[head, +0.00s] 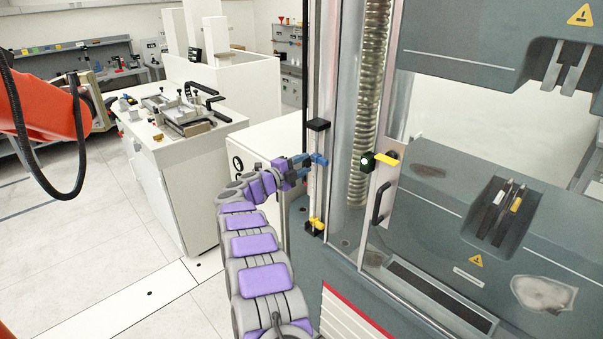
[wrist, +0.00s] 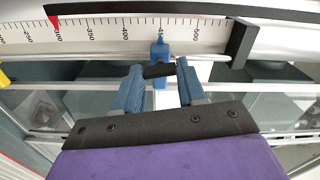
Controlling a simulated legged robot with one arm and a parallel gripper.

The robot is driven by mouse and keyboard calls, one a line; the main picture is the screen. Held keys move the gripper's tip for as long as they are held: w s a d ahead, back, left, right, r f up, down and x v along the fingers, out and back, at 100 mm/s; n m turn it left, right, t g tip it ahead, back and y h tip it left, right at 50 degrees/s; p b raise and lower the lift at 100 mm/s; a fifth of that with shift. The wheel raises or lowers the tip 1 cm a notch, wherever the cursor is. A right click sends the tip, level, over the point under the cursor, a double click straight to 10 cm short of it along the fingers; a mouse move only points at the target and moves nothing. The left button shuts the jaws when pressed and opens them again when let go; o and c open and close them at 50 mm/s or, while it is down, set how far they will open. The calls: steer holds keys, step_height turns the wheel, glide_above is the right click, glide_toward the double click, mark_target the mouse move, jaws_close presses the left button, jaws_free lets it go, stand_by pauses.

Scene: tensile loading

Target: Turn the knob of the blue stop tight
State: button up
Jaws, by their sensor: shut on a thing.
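My gripper (wrist: 160,69), with blue fingers, is shut on the knob, one finger on each side. In the head view my gripper (head: 298,162) reaches the stop from the left and hides the knob there.
A black end bracket (head: 318,125) is above the stop on the rail. A yellow stop (head: 317,224) is lower down. A glass-fronted door with a black handle (head: 380,203) is to the right.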

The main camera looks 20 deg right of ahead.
steer(key=shift+f+m+b, duration=0.1)
steer(key=shift+m+b, duration=0.8)
steer(key=shift+m, duration=0.1)
steer(key=o, duration=1.1)
steer(key=shift+c, duration=0.2)
steer(key=shift+a, duration=0.1)
steer(key=p+v, duration=0.1)
steer(key=v, duration=1.6)
steer(key=shift+a+p, duration=0.2)
steer(key=shift+p, duration=0.2)
